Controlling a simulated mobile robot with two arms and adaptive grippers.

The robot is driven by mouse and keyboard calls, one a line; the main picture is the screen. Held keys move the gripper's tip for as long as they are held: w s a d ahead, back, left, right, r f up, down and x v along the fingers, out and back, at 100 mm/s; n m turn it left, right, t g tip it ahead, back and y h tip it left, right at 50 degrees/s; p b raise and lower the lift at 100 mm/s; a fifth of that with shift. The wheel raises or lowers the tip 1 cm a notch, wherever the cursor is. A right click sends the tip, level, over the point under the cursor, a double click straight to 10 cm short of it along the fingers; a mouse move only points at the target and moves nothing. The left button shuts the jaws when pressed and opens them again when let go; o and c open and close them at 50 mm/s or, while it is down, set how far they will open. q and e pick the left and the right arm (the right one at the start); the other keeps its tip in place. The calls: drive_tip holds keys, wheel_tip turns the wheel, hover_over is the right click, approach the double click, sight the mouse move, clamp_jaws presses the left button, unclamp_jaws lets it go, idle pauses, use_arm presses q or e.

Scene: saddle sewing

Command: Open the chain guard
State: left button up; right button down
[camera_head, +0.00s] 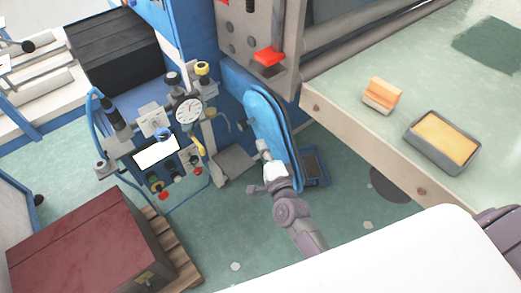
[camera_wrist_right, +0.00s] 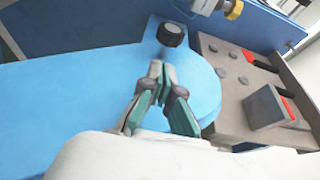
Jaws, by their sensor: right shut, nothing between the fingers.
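The chain guard (camera_head: 266,125) is a long, rounded blue cover on the side of the machine, and it looks closed. It fills much of the right wrist view (camera_wrist_right: 70,85). A black knob (camera_wrist_right: 171,34) sticks out of its blue face; it also shows in the head view (camera_head: 242,125). My right gripper (camera_head: 263,147) is in front of the guard's lower part. In the right wrist view its fingertips (camera_wrist_right: 160,68) are together and empty, just below the knob in the picture. I cannot tell whether they touch the guard. My left gripper is not in view.
A control panel with a gauge (camera_head: 188,110) and hoses stands left of the guard. A dark red box (camera_head: 85,240) sits on a pallet at lower left.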

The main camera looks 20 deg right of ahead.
sight(255, 132)
drive_tip(key=w, duration=0.6)
drive_tip(key=shift+w+f, duration=0.15)
drive_tip(key=shift+w, duration=0.1)
